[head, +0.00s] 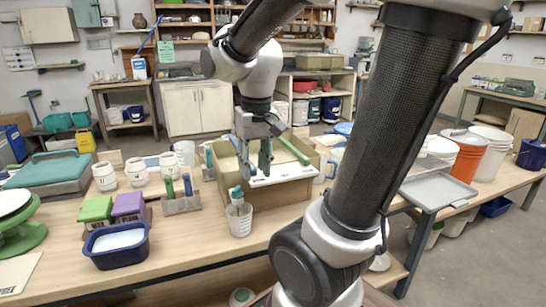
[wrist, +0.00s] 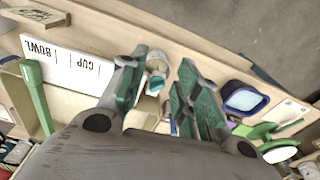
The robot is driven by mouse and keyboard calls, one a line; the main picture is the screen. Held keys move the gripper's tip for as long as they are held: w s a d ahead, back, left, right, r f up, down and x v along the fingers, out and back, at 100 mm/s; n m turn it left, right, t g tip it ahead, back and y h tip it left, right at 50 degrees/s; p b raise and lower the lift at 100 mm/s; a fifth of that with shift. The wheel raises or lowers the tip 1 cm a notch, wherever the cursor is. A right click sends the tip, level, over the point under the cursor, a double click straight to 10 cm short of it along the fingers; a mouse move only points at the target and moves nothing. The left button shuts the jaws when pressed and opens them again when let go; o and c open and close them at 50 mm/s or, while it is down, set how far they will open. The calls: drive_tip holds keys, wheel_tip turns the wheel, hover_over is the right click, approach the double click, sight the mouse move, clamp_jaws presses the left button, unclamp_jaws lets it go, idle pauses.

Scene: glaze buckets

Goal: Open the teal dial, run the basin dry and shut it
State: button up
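A dark blue basin (head: 122,257) with a white surface inside stands at the front left of the bench. It also shows at the right of the wrist view (wrist: 243,98). I cannot make out a teal dial in either view. My gripper (head: 257,160) hangs over the open-topped tan box (head: 265,192), right of the basin and well apart from it. In the wrist view the green-padded fingers of my gripper (wrist: 160,66) stand apart with nothing held between them. A white cup with teal-topped things lies beyond the gap.
The white cup (head: 240,224) stands before the box. Green and purple blocks (head: 95,209) sit behind the basin, and a green turntable (head: 22,238) stands left. White jars (head: 105,177) stand further back.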

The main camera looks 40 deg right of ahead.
drive_tip(key=s+r+n+t, duration=0.2)
drive_tip(key=s+r+t, duration=0.1)
drive_tip(key=s, duration=0.3)
drive_tip(key=shift+s+d+r+n, duration=0.15)
drive_tip(key=shift+s+r+n, duration=0.15)
drive_tip(key=shift+r, duration=0.35)
